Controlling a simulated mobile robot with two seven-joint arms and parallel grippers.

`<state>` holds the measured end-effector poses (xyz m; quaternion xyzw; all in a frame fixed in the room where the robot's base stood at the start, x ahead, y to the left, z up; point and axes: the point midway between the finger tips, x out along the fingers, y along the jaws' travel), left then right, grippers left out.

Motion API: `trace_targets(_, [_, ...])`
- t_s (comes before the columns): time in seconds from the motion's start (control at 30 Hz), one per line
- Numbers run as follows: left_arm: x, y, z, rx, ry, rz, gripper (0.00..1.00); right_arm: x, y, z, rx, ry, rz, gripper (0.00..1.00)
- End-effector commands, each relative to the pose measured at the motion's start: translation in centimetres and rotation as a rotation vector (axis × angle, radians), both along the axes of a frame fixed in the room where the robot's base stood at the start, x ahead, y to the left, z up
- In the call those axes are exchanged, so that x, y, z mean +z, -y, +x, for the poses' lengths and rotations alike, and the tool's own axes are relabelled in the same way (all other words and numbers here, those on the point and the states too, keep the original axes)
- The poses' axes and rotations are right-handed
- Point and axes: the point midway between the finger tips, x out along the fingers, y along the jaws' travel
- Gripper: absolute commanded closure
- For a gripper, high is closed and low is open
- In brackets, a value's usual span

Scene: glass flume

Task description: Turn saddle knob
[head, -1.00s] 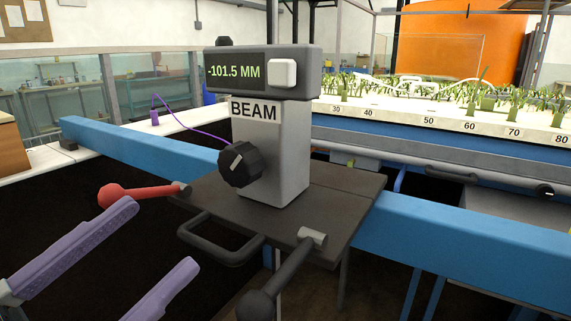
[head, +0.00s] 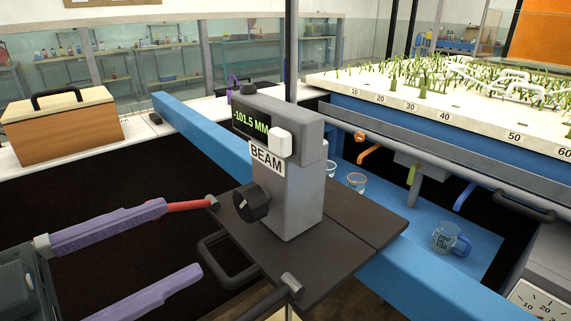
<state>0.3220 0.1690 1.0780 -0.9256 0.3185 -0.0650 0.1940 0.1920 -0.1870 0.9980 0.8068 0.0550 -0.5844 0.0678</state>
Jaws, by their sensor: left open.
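The saddle is a dark plate (head: 345,225) on the blue beam, carrying a grey post (head: 294,205) labelled BEAM. A black round knob (head: 251,203) with a pale mark sticks out from the post's left face. The display (head: 250,123) on top reads -101.5 MM, with a white button (head: 280,142) beside it. My left gripper (head: 181,238) is open and empty, its purple fingers pointing right, left of the plate and apart from the knob. Its upper finger hides the ball end of the red lever (head: 190,205). My right gripper is not in view.
A black loop handle (head: 215,262) and a dark lever (head: 265,304) stick out at the plate's near side. The blue beam (head: 190,135) runs diagonally across. A wooden box (head: 62,128) stands far left.

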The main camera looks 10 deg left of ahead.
Motion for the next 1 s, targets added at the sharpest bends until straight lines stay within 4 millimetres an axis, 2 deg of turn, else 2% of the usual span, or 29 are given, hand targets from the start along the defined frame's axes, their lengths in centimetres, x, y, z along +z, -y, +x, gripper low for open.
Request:
trace_targets(0.3, [0.1,3.4,4.5,0.001,0.006,-0.004,0.22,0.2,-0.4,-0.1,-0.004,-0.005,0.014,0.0])
trace_targets(0.5, [0.0,5.0,6.5,0.001,0.004,-0.002,0.22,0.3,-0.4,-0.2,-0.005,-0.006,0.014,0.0])
trace_targets(0.87, [0.0,5.5,7.0,0.0,0.003,-0.001,0.22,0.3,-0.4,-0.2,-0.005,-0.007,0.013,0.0])
trace_targets(1.0, [0.0,5.5,7.0,0.0,0.003,-0.001,0.34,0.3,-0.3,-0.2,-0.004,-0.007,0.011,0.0])
